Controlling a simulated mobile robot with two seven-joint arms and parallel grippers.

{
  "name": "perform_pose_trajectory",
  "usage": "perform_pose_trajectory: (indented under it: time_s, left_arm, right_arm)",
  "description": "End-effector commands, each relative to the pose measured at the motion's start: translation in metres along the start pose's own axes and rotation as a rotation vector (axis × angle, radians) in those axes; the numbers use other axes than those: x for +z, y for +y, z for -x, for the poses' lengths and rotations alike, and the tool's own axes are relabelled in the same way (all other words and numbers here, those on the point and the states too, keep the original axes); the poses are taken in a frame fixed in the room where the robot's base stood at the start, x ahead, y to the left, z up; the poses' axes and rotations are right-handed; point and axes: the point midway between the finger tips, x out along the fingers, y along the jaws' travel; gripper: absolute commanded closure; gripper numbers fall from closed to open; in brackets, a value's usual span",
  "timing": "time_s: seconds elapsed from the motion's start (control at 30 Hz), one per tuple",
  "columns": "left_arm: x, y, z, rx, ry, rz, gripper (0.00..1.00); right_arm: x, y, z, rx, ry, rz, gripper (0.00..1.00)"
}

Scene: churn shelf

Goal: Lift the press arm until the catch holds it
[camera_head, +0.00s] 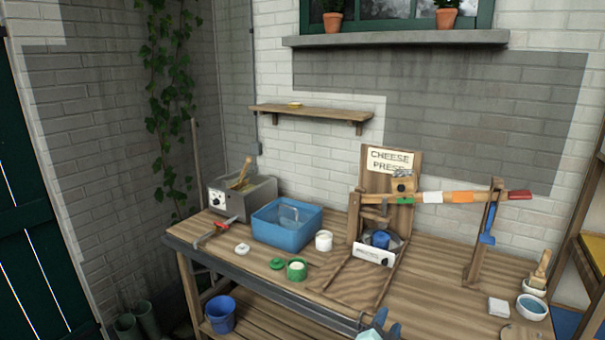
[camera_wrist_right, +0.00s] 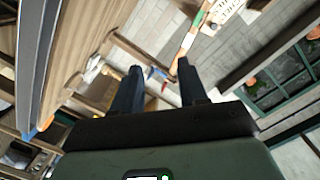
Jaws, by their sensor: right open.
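The press arm (camera_head: 455,197) is a wooden bar with green, white and orange bands and a red grip (camera_head: 519,194) at its right end. It lies about level, from the cheese press (camera_head: 391,160) past an upright wooden post (camera_head: 477,245). A blue catch (camera_head: 487,226) hangs on the post below the arm; I cannot tell whether they touch. My right gripper (camera_head: 380,328) is at the bottom edge, in front of the bench and well below the arm. In the right wrist view its fingers (camera_wrist_right: 156,78) are apart and empty. My left gripper is out of view.
A blue tub (camera_head: 287,222), a grey box (camera_head: 242,197) and small pots stand on the bench's left half. A wall shelf (camera_head: 310,113) hangs above. The air before the red grip looks clear.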

Motion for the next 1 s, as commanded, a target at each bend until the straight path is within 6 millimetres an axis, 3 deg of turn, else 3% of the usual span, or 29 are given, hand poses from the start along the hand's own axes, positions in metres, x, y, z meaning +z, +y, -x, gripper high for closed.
perform_pose_trajectory:
  time_s: [0.03, 0.1, 0.27, 0.37, 0.5, 0.63, 0.8, 0.93, 0.97, 1.0]
  left_arm:
    - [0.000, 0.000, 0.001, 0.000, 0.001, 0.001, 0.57]
    - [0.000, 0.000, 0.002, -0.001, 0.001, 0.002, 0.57]
    - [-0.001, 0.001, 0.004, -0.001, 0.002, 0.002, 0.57]
    - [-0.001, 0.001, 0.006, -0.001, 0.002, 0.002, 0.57]
    - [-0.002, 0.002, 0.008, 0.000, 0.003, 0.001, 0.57]
    - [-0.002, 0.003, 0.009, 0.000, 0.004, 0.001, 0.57]
    - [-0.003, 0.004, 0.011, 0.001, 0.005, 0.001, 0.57]
    - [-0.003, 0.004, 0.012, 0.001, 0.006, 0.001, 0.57]
    - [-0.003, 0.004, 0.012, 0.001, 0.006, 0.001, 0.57]
    - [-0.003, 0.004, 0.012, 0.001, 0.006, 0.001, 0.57]
  right_arm:
    - [0.032, 0.030, 0.002, 0.014, -0.091, 0.074, 0.57]
    - [0.070, 0.068, 0.009, 0.028, -0.216, 0.161, 0.57]
    - [0.142, 0.160, 0.046, 0.080, -0.511, 0.322, 0.57]
    - [0.177, 0.216, 0.085, 0.120, -0.705, 0.397, 0.57]
    - [0.212, 0.289, 0.157, 0.182, -0.988, 0.471, 0.57]
    - [0.228, 0.344, 0.237, 0.237, -1.257, 0.503, 0.57]
    - [0.227, 0.382, 0.332, 0.282, -1.554, 0.500, 0.57]
    - [0.221, 0.392, 0.376, 0.295, -1.688, 0.486, 0.57]
    - [0.220, 0.393, 0.382, 0.297, -1.706, 0.484, 0.64]
    - [0.219, 0.394, 0.388, 0.297, -1.724, 0.482, 0.77]
